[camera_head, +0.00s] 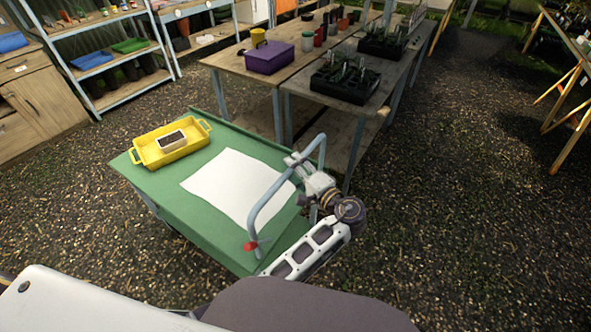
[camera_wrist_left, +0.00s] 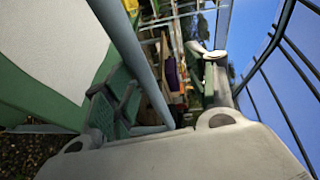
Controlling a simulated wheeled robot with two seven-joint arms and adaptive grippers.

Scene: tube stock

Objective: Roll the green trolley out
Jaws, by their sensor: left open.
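The green trolley (camera_head: 218,227) stands on the gravel at the middle of the head view. Its grey tube handle (camera_head: 266,198) rises at the near right end, with a red knob (camera_head: 250,246) by its lower end. My left gripper (camera_head: 297,160) is at the handle's upper part. In the left wrist view the handle tube (camera_wrist_left: 139,55) runs between the open fingers (camera_wrist_left: 165,95), nearer the left one. Whether a finger touches it I cannot tell. My right gripper is not in view.
Wooden tables (camera_head: 296,88) with a purple box (camera_head: 269,57) and black plant trays stand close behind. Open gravel (camera_head: 460,200) lies to the right.

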